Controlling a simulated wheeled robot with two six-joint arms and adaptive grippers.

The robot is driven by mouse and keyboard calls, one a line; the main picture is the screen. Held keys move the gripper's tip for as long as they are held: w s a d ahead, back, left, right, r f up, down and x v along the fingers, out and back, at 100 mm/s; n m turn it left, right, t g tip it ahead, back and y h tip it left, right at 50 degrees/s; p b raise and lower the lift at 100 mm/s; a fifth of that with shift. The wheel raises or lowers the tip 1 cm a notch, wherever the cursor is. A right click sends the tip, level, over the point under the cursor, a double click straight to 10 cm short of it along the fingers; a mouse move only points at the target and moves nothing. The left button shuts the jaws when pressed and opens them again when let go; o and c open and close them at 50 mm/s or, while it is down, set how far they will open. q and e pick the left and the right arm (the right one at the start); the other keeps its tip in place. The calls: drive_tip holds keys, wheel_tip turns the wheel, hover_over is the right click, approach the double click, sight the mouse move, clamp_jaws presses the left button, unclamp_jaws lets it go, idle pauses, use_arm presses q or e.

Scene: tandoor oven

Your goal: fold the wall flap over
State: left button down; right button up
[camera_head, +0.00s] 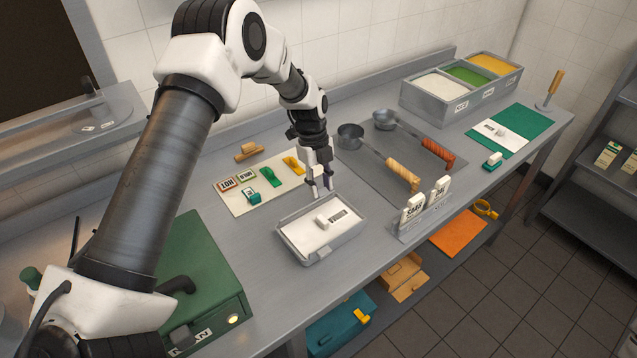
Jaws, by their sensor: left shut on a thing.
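My left gripper (322,184) reaches down over the middle of the counter, at the back edge of a grey metal tray (318,262). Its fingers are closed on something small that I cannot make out. The tray holds a white panel with a small white block (322,221) and a dark printed label. No part is plainly marked as the wall flap; a grey round-ended ledge (60,152) juts from the wall at the far left, partly behind my left arm. I cannot tell if it is the flap. My right gripper is out of view.
A cream board (236,205) with small tags lies left of the tray. Two ladles (352,133) lie on a grey mat behind it. A sign stand (420,226) is to the right, a green box (205,262) front left. A three-part bin (435,108) stands at the back.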

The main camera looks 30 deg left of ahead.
use_arm(q)
drive_tip(key=shift+s+d+r+t+y, duration=0.15)
drive_tip(key=shift+d+t+y, duration=0.3)
drive_tip(key=shift+y, duration=0.65)
drive_tip(key=shift+s+d+t+y, duration=0.2)
drive_tip(key=shift+d+t+y, duration=0.25)
drive_tip(key=shift+y, duration=0.65)
drive_tip(key=shift+d, duration=0.1)
drive_tip(key=c, duration=0.8)
unclamp_jaws()
drive_tip(key=w+v, duration=0.1)
drive_tip(key=v, duration=1)
drive_tip(key=shift+s+d+r, duration=0.15)
drive_tip(key=shift+s+r, duration=0.15)
drive_tip(key=shift+s, duration=0.15)
